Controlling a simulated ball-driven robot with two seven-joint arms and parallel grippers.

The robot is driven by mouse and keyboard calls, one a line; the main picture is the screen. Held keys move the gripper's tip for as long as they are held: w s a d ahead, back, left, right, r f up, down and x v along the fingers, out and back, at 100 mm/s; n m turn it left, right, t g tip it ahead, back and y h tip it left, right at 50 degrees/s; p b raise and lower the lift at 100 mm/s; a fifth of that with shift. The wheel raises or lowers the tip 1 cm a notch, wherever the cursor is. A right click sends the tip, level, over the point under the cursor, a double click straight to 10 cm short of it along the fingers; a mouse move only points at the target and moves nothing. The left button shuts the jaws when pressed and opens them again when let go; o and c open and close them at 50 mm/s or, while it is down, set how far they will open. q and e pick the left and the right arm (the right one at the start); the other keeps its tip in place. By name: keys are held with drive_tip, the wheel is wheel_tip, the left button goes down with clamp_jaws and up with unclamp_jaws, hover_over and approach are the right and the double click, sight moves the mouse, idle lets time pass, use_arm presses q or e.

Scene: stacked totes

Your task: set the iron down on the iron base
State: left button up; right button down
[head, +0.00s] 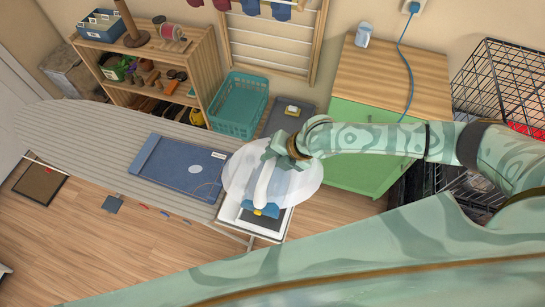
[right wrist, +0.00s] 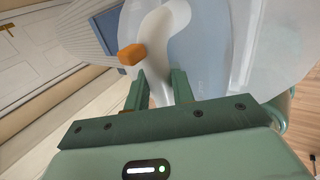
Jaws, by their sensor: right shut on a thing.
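My right gripper (head: 278,150) is shut on the white handle of the iron (head: 263,188). In the right wrist view, the fingers (right wrist: 164,84) close around the pale curved handle (right wrist: 166,28), and an orange part shows beside it. The iron has a blue and yellow end toward the near side. It is over the iron base (head: 284,222), a white-edged rest with a dark inside at the right end of the ironing board. The iron covers much of the base, and I cannot tell whether they touch. A translucent pale disc surrounds the iron. My left gripper is out of view.
A blue flat item (head: 180,168) lies on the striped ironing board (head: 75,140), left of the iron. Behind stand a wooden shelf (head: 204,62), a teal basket (head: 238,103) and a green cabinet (head: 362,150). A black wire crate (head: 500,80) stands at right.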

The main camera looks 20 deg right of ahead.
sight(276, 171)
wheel_tip(276, 171, down, 5)
drive_tip(key=b, duration=0.4)
drive_tip(key=shift+b, duration=0.35)
drive_tip(key=shift+f+b, duration=0.75)
drive_tip(key=shift+f, duration=0.4)
drive_tip(key=shift+w+a, duration=0.1)
drive_tip(key=c, duration=1.1)
unclamp_jaws()
drive_tip(key=shift+f, duration=0.2)
drive_tip(key=p+v, duration=0.2)
drive_tip(key=v, duration=1.4)
drive_tip(key=shift+r, duration=0.25)
